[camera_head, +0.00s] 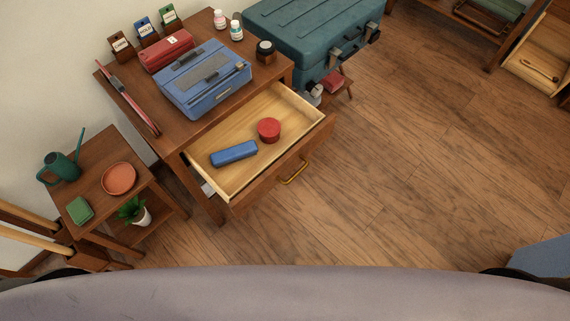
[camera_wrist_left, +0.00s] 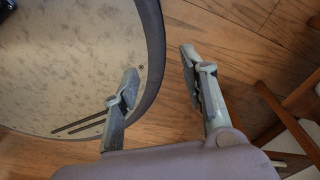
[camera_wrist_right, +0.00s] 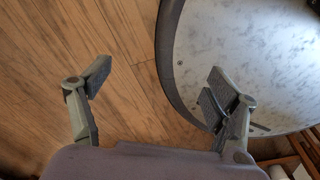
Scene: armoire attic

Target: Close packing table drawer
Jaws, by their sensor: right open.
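The packing table (camera_head: 120,75) is brown wood and stands at the upper left in the head view. Its drawer (camera_head: 232,198) is pulled far out toward the lower right. A brass handle (camera_head: 293,173) sits on the drawer front. Inside the drawer lie a blue box (camera_head: 233,153) and a round red tin (camera_head: 269,130). Neither gripper shows in the head view. My left gripper (camera_wrist_left: 158,80) is open and empty above the wooden floor in the left wrist view, beside my base. My right gripper (camera_wrist_right: 158,85) is open and empty, also above the floor beside my base.
A blue case (camera_head: 204,82) and a red case (camera_head: 167,50) lie on the tabletop. A small side table (camera_head: 98,172) with a watering can and plant stands at left. The floor right of the drawer is clear.

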